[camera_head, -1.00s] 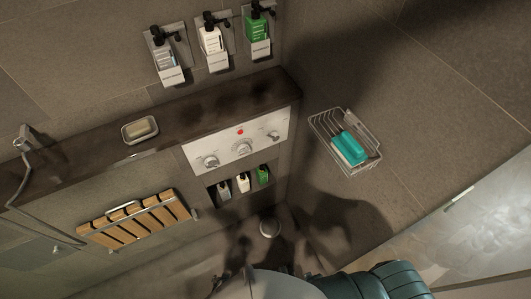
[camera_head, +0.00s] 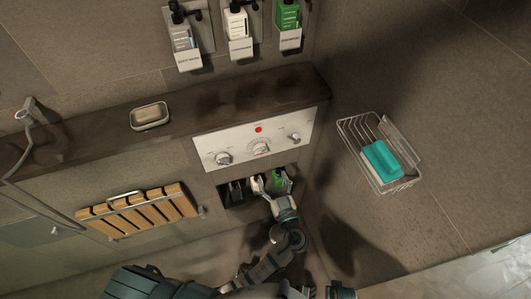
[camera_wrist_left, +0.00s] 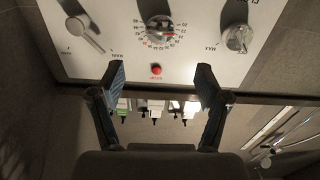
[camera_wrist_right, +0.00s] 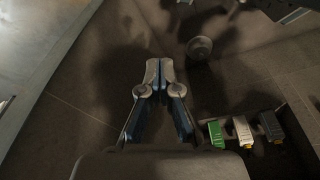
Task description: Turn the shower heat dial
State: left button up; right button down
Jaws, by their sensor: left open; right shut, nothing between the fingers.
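The white control panel (camera_head: 209,147) carries three knobs under the dark ledge. The middle heat dial (camera_head: 261,146) has a ring of numbers, with a red button (camera_head: 258,129) above it. My left gripper (camera_head: 272,180) is open in front of the niche, just below the dial in the head view. The left wrist view is turned upside down and shows the dial (camera_wrist_left: 158,30) ahead, with the open left fingers (camera_wrist_left: 160,72) apart and empty. My right gripper (camera_wrist_right: 167,70) is shut and empty, away from the panel, with its fingertips together.
A niche with small bottles (camera_head: 277,179) lies below the panel, partly hidden by my left gripper. A wire basket with a teal item (camera_head: 382,160) is on the right wall. A soap dish (camera_head: 150,116) sits on the ledge. A folded wooden seat (camera_head: 138,210) is at left.

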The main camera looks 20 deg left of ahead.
aim_at(262, 153)
pick_arm(q)
jog(key=p+x, duration=0.1)
jog(key=x, duration=0.9)
jog(key=shift+w+a, duration=0.25)
jog(key=shift+a, duration=0.15)
jog(key=shift+w+a+f, duration=0.1)
jog(key=shift+w+a, duration=0.1)
jog(key=shift+w, duration=0.05)
jog(key=shift+w+a, duration=0.1)
jog(key=shift+w, duration=0.05)
jog(key=shift+d, duration=0.35)
jog(key=c, duration=0.7)
jog(key=shift+a, duration=0.2)
jog(key=c, duration=0.5)
jog(key=shift+o, duration=0.2)
pick_arm(e)
jog(key=shift+s+d+f, duration=0.1)
jog(key=shift+s+f, duration=0.2)
jog(key=shift+f, duration=0.35)
jog(key=shift+s+d+f, duration=0.1)
jog(key=shift+s+f, duration=0.2)
jog(key=shift+f, duration=0.3)
